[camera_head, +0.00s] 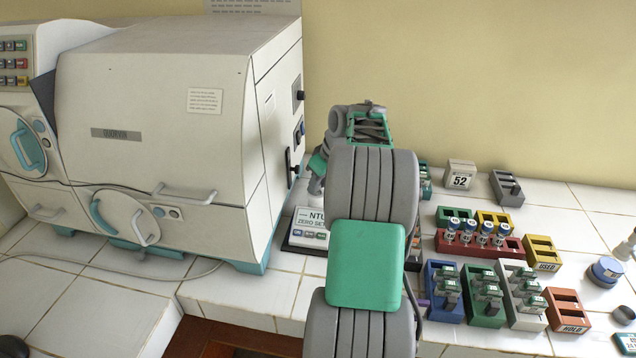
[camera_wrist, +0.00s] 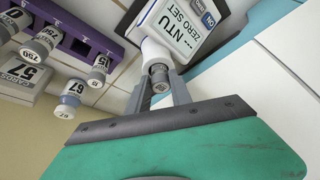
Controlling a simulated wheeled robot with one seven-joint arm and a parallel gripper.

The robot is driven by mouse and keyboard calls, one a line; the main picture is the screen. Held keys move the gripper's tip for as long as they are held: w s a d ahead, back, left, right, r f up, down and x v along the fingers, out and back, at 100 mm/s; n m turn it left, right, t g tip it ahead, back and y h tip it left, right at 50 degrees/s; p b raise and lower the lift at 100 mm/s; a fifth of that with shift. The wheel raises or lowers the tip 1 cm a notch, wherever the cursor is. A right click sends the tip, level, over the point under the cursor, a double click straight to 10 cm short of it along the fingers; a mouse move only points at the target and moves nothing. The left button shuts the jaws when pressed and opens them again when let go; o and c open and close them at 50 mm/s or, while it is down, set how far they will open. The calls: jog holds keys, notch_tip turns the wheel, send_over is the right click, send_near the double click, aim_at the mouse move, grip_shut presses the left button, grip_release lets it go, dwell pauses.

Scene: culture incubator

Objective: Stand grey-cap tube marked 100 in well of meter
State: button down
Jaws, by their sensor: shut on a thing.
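In the wrist view my gripper (camera_wrist: 161,98) is shut on a small tube with a grey cap (camera_wrist: 160,77). I cannot read a mark on this tube. The meter (camera_wrist: 190,30) lies just beyond, with NTU and ZERO SET on its face. A white round part (camera_wrist: 154,50) lies directly beyond the cap; I cannot tell whether the tube stands inside it or only lines up with it. In the head view the meter (camera_head: 306,233) is partly hidden behind my arm, and the held tube cannot be made out.
A large white incubator (camera_head: 180,120) stands left of the meter. Coloured racks (camera_head: 480,240) and a box marked 52 (camera_head: 460,175) stand right of my arm.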

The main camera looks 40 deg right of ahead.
jog(key=c, duration=1.1)
grip_release()
jog(key=v, duration=0.8)
jog(key=shift+a, duration=0.1)
